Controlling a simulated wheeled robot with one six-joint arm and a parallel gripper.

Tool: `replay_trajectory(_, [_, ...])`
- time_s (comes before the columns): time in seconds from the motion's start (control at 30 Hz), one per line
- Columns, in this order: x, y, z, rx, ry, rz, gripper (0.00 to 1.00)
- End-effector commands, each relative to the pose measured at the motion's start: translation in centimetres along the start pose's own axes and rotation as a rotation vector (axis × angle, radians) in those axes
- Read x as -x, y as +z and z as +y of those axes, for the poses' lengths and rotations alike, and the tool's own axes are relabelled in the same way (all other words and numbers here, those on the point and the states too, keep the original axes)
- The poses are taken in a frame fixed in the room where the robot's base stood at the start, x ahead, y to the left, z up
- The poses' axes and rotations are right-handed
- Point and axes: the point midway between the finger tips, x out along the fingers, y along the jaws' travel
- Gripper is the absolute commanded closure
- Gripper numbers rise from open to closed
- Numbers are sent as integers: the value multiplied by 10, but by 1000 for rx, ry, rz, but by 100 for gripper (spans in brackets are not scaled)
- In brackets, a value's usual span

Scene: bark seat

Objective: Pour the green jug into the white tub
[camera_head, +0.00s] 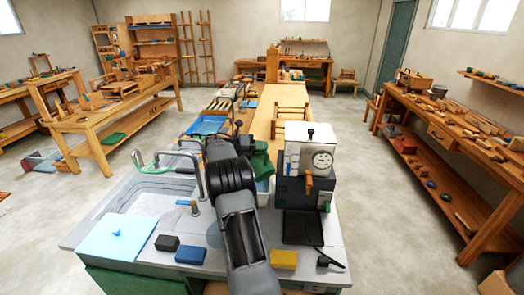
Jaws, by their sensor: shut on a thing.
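The green jug (261,160) is in the head view just right of my arm's far end, beside the white machine. It looks tilted, and my arm hides its left part. My gripper (243,143) is shut on the jug; its fingers are mostly hidden behind my own arm links. A pale rim and wall, which look like the white tub (264,187), show just below the jug, between my arm and the machine. Most of the tub is hidden, and I cannot see its inside or any liquid.
A white and dark machine with a gauge (322,160) stands close right of the jug. A sink (145,200) with curved taps lies to the left. A blue block (191,254), a black block (167,243) and a yellow block (284,259) sit along the front edge.

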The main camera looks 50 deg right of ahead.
Motion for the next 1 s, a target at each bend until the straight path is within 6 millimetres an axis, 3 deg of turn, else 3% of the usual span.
replay_trajectory(1.0, [5, 12, -2, 69, -30, -1, 100])
